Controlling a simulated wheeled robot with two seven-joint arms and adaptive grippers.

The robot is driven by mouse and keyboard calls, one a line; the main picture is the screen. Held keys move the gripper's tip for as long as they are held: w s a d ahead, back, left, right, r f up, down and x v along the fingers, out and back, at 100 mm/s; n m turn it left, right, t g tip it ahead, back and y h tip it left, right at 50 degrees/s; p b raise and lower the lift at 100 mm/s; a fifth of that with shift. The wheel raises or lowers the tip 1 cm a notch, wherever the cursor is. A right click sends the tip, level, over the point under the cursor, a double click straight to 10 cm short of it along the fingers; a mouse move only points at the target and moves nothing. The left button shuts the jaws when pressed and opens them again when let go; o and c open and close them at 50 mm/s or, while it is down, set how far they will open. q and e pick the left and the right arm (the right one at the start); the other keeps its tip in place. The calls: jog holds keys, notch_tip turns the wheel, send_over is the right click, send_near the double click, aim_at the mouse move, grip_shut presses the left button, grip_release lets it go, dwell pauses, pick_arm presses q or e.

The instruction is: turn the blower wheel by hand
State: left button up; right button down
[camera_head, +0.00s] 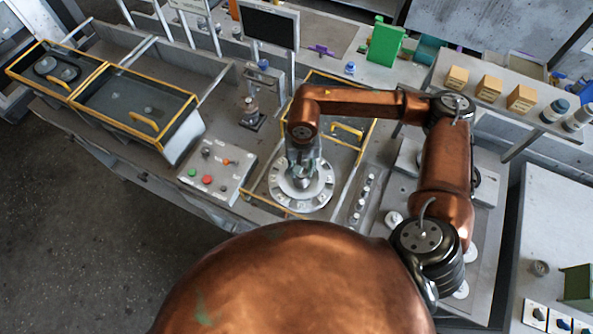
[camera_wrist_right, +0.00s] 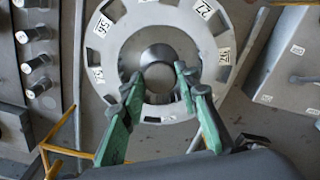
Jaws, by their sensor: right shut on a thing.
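The blower wheel (camera_head: 318,192) is a pale grey disc with numbered labels and slots around its rim. It lies flat on the bench below my right arm. In the right wrist view the wheel (camera_wrist_right: 114,48) fills the upper middle, with a round grey hub (camera_wrist_right: 157,54) at its centre. My right gripper (camera_head: 303,172) points down over the middle of the wheel. In the wrist view its two green fingers (camera_wrist_right: 159,75) stand on either side of the hub and are shut on it. The lower part of the wheel is partly hidden by the fingers. My left gripper is not in view.
A yellow-framed guard (camera_head: 347,130) stands around the wheel. A control box (camera_head: 213,172) with coloured buttons is to its left, and a row of knobs (camera_head: 362,200) to its right. A black monitor (camera_head: 268,25) stands behind. Yellow-edged trays (camera_head: 135,100) lie far left.

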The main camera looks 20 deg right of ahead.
jog(key=c, duration=1.9)
grip_release()
jog(key=shift+c, duration=0.2)
jog(key=o, duration=0.5)
jog(key=shift+r, duration=0.2)
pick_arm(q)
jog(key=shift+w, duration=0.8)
pick_arm(e)
notch_tip(320, 180, up, 12)
jog(key=shift+f, duration=0.15)
